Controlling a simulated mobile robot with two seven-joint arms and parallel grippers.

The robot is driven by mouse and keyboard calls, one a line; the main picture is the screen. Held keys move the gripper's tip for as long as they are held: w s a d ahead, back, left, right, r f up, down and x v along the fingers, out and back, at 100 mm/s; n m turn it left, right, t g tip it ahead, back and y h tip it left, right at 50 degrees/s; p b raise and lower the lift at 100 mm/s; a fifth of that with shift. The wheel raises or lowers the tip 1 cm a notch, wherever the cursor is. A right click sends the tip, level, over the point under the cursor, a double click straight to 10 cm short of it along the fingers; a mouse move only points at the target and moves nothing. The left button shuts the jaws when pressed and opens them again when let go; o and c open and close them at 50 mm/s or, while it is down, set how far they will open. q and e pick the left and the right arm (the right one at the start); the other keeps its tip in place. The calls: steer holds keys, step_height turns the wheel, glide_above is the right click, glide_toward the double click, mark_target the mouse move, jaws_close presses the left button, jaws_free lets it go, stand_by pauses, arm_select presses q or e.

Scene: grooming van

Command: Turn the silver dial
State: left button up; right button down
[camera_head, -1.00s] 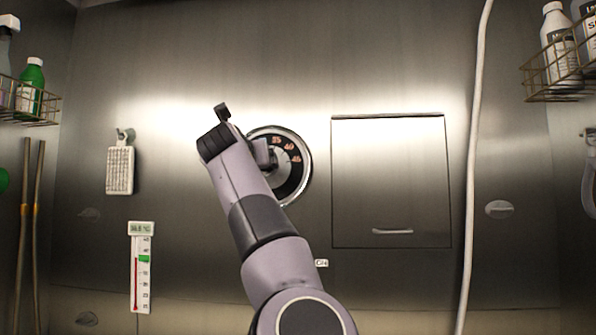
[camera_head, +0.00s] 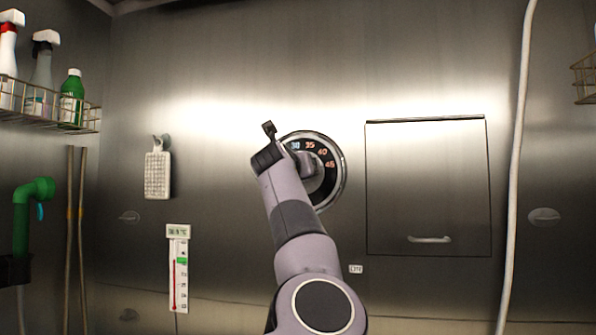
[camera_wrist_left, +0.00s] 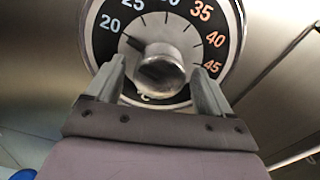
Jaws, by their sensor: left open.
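The silver dial's round plate (camera_head: 332,183), black with a bright rim and numbers, is on the steel wall, partly hidden behind my left arm in the head view. In the left wrist view the dial plate (camera_wrist_left: 205,22) shows numbers from 20 to 45. Its silver knob (camera_wrist_left: 160,75) stands out from the middle, with a dark pointer mark toward 20. My left gripper (camera_wrist_left: 160,80) is open, with one finger on each side of the knob. I cannot tell whether the fingers touch it. In the head view the left gripper (camera_head: 285,158) is at the dial's left side. My right gripper is not in view.
A thermometer panel (camera_head: 178,270) and a hanging white brush-like block (camera_head: 157,175) are left of the dial. A closed hatch (camera_head: 427,180) and a pale hose (camera_head: 514,180) are to the right. A wire shelf (camera_head: 50,119) with bottles and a green nozzle (camera_head: 33,190) are at far left.

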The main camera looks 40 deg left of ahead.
arm_select(q)
steer(key=c, duration=1.1)
steer(key=shift+o, duration=0.2)
steer(key=shift+a+m+b, duration=0.1)
steer(key=shift+m+b, duration=5.45)
steer(key=shift+m, duration=3.45)
